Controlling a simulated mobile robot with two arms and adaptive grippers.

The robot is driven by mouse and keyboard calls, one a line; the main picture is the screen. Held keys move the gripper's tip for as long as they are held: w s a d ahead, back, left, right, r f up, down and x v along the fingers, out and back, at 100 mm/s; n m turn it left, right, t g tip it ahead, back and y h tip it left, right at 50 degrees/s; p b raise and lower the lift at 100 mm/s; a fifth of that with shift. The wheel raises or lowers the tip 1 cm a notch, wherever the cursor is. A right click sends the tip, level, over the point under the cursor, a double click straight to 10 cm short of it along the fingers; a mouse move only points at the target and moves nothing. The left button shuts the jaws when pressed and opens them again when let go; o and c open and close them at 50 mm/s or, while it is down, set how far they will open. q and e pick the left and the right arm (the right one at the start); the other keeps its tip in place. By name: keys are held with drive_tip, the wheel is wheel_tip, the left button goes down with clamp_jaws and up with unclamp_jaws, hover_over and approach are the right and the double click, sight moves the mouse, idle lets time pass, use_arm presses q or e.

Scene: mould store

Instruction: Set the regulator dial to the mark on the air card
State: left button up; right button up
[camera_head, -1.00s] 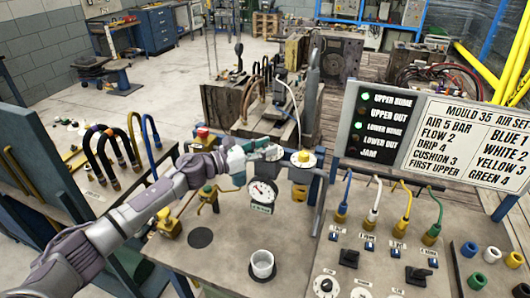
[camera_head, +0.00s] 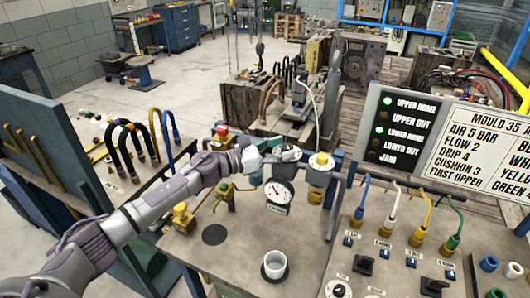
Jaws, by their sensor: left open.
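The regulator dial (camera_head: 321,161) is a pale disc with a yellow knob, on top of a brass-coloured regulator body (camera_head: 318,178) at the bench's back edge. My left gripper (camera_head: 298,154) is open just left of the dial, its fingers pointing towards it. I cannot tell whether they touch it. A round white gauge (camera_head: 278,192) stands below the gripper; its reading is too small to make out. The air card (camera_head: 480,140) is a white panel at the right, cut off by the frame edge; it reads "AIR 5 BAR" on its left part. My right gripper is out of view.
A status panel (camera_head: 402,126) left of the card has green lamps lit at upper home and lower home. Coloured hoses (camera_head: 395,210) stand at the right. A red button (camera_head: 221,131) is behind my left arm.

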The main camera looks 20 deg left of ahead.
use_arm(q)
drive_tip(key=v, duration=1.1)
